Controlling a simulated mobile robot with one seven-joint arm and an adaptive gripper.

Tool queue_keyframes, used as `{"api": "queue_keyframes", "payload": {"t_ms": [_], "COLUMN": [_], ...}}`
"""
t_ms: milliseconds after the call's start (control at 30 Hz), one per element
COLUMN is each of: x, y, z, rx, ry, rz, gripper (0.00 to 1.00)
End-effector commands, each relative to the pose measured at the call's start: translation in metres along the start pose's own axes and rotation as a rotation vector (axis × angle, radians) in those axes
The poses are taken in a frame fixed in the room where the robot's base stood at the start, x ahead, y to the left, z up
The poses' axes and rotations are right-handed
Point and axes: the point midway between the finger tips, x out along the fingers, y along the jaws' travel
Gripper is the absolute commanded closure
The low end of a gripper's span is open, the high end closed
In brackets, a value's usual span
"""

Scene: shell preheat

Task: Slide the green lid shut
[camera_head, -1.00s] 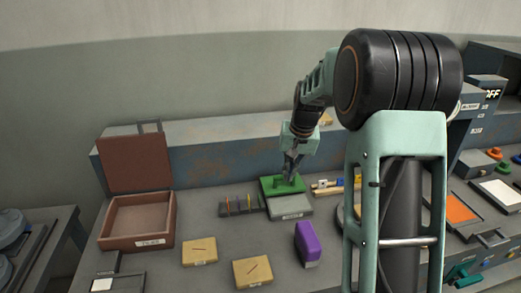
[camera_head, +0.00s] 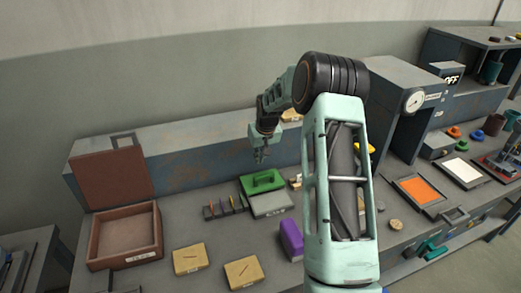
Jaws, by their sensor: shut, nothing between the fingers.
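The green lid (camera_head: 254,187) with its raised handle lies level at the back of a small grey box (camera_head: 272,205) on the bench. The box's grey front part, with a pale label, shows in front of the lid. Whether that grey surface is a cover or an opening I cannot tell. My gripper (camera_head: 260,160) is shut and empty, pointing down just above and behind the lid's handle, apart from it.
A rack of coloured sticks (camera_head: 225,207) stands left of the box. A purple block (camera_head: 291,240) and two tan blocks (camera_head: 188,259) lie in front. An open brown box (camera_head: 125,237) is at left. Dark machinery (camera_head: 402,100) stands at right.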

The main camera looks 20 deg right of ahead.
Motion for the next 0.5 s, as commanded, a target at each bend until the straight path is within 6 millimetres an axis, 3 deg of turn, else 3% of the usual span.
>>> {"api": "queue_keyframes", "payload": {"t_ms": [167, 500], "x": [0.03, 0.015], "y": [0.0, 0.0], "z": [0.001, 0.033], "rx": [0.0, 0.0], "ry": [-0.003, -0.001], "rz": [0.0, 0.0], "gripper": [1.0, 1.0]}}
